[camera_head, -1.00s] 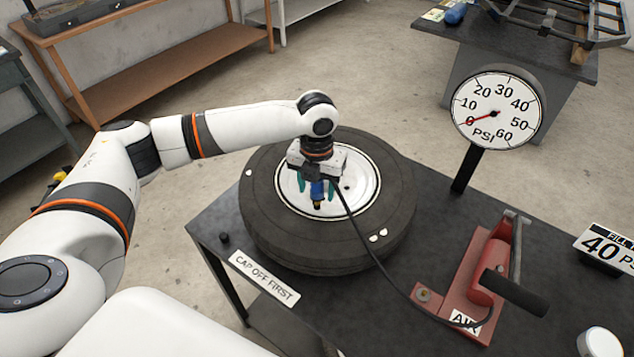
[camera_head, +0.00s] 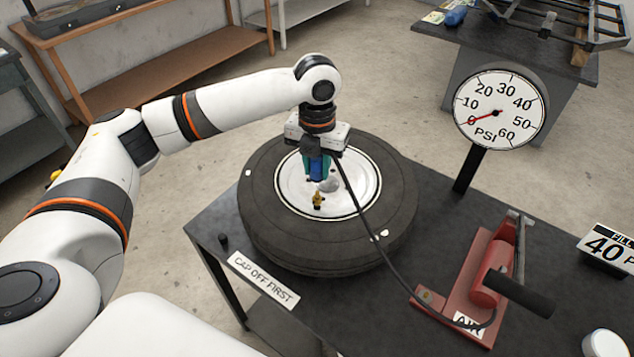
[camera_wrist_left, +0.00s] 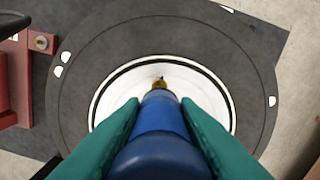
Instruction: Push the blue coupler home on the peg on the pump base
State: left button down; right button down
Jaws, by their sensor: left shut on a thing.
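My left gripper (camera_head: 318,168) is shut on the blue coupler (camera_head: 317,170) above the wheel. In the left wrist view the teal fingers grip both sides of the coupler (camera_wrist_left: 158,115). The brass valve (camera_head: 317,201) stands on the white rim, below and apart from the coupler in the head view. The red pump base (camera_head: 436,304) is to the right, with a small round metal peg (camera_head: 425,295) at its near left corner. The peg also shows bare in the left wrist view (camera_wrist_left: 41,42). My right gripper is out of view.
The tyre (camera_head: 268,215) lies flat on the dark table. A black hose (camera_head: 362,220) runs from the coupler to the pump. The gauge (camera_head: 500,110) reads about 0. A small black cap (camera_head: 223,239) stands near the "CAP OFF FIRST" sign (camera_head: 263,278). The pump handle (camera_head: 519,292) juts rightward.

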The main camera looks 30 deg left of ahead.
pick_arm(q)
notch_tip(320, 180, up, 4)
jog(key=shift+f, duration=0.1)
jog(key=shift+r+p, duration=0.65)
jog(key=shift+r, duration=0.05)
jog(key=r+p, duration=0.2)
jog(key=p, duration=0.1)
jog(key=shift+f, duration=0.15)
